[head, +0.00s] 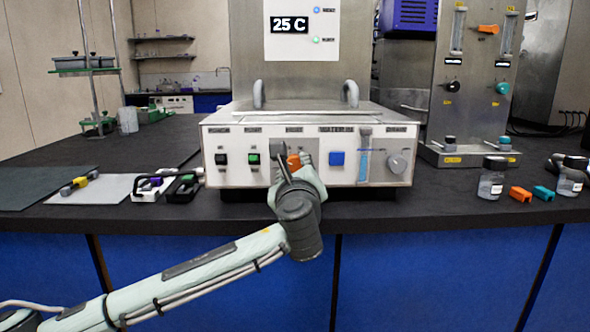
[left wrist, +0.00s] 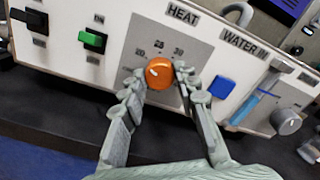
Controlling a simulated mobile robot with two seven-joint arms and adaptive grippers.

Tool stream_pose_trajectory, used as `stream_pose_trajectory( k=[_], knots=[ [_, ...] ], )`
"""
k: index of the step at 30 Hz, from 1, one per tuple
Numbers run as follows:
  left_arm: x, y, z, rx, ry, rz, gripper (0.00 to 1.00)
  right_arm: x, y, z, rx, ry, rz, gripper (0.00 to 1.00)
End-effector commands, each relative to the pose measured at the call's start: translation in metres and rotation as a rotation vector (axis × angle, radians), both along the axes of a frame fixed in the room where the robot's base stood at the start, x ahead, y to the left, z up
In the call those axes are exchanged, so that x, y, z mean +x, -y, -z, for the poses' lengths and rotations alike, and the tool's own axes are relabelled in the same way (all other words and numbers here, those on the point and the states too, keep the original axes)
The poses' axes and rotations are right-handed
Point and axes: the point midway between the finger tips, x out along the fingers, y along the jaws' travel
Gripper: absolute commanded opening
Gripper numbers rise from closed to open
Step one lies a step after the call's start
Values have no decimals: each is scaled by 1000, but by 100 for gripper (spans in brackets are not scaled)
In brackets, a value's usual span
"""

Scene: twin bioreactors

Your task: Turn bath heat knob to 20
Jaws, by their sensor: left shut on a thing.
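The orange heat knob (left wrist: 159,73) sits on a grey dial plate under the word HEAT, with the marks 20, 25 and 30 above it. It also shows in the head view (head: 294,162), partly hidden by my gripper. My left gripper (left wrist: 160,76) is shut on the knob, one finger on each side. The bath display (head: 289,25) above the panel reads 25 C. The knob's exact pointing direction is hard to tell. My right gripper is not in view.
The bath's white front panel (head: 229,180) also carries a black switch (head: 221,159), a green switch (head: 253,159), a blue button (head: 337,158) and a grey knob (head: 397,163). Jars and small clips stand on the dark bench at right; mats and tools lie at left.

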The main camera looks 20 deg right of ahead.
Motion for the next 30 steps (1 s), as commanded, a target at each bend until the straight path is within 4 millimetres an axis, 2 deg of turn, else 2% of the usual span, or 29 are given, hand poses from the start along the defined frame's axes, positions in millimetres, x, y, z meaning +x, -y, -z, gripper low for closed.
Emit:
stream_pose_trajectory(
  k=[10, 11, 16, 25, 30],
  knots=[
    [0, 0, 0, -3, -1, -1, 1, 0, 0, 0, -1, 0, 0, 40],
    [0, 0, 0, -3, -1, -1, 31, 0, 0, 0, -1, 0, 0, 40],
    [0, 0, 0, -2, -1, -1, 51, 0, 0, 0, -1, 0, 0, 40],
    [-2, 0, 0, -2, -1, 1, 51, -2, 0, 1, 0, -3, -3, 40],
    [-19, -5, 1, -3, -3, 2, 51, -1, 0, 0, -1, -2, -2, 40]
  ],
)
